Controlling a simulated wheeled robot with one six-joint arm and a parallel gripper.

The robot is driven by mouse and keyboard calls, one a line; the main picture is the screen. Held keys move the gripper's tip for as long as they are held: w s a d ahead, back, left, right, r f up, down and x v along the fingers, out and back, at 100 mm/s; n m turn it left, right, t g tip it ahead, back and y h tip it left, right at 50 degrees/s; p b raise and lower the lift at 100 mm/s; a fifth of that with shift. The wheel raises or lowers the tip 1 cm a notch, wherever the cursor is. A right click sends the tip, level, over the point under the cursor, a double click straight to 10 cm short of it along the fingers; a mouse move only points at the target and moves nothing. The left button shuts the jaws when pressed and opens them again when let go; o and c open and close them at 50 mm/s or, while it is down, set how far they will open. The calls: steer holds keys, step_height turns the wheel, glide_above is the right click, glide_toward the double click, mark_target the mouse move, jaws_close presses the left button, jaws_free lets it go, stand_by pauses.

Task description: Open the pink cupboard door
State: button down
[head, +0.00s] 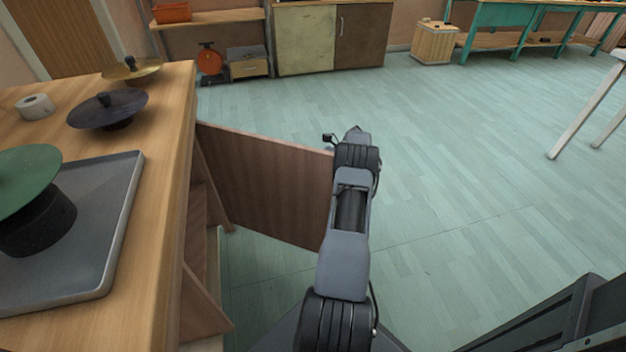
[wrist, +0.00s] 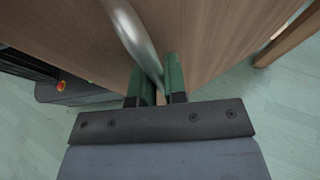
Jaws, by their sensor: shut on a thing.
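The cupboard door (head: 265,185), a pinkish-brown wood panel, stands swung out from the wooden cabinet (head: 185,150) at the left in the head view. The door's face (wrist: 215,35) fills the top of the wrist view. A curved metal handle (wrist: 134,35) runs down from the top of that view to my gripper (wrist: 158,80). My gripper's green fingers are shut on the handle. In the head view my arm hides the gripper, the handle and the door's outer edge.
On the cabinet top are a grey tray (head: 125,225), a green disc on a black stand (head: 25,175), a dark disc (head: 105,108), a brass disc (head: 130,70) and a tape roll (head: 35,107). Another brown panel (head: 203,305) juts out low near the cabinet's front.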

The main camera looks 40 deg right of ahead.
mark_target(324, 164)
steer(key=shift+d, duration=0.2)
steer(key=c, duration=1.2)
jaws_free()
steer(key=shift+a, duration=0.1)
steer(key=shift+r+p, duration=0.45)
step_height(324, 164, up, 2)
steer(key=shift+r+p, duration=0.25)
steer(key=shift+p, duration=1)
steer(key=s+a+r, duration=0.1)
steer(key=s+r+p, duration=0.1)
steer(key=r, duration=0.1)
steer(key=s+a+r+p, duration=0.1)
steer(key=r, duration=0.1)
steer(key=shift+s+a+r, duration=0.15)
steer(key=shift+a, duration=0.2)
steer(key=shift+s+a+r+p, duration=0.35)
steer(key=shift+s+a+r, duration=0.35)
steer(key=shift+s+a, duration=0.45)
steer(key=shift+s+a+r+p, duration=0.3)
steer(key=shift+s+a+r, duration=0.55)
steer(key=shift+s, duration=0.55)
steer(key=shift+s+a+r+p, duration=0.35)
steer(key=shift+s+a+r, duration=0.25)
steer(key=shift+s+a, duration=0.55)
steer(key=shift+s+d, duration=0.1)
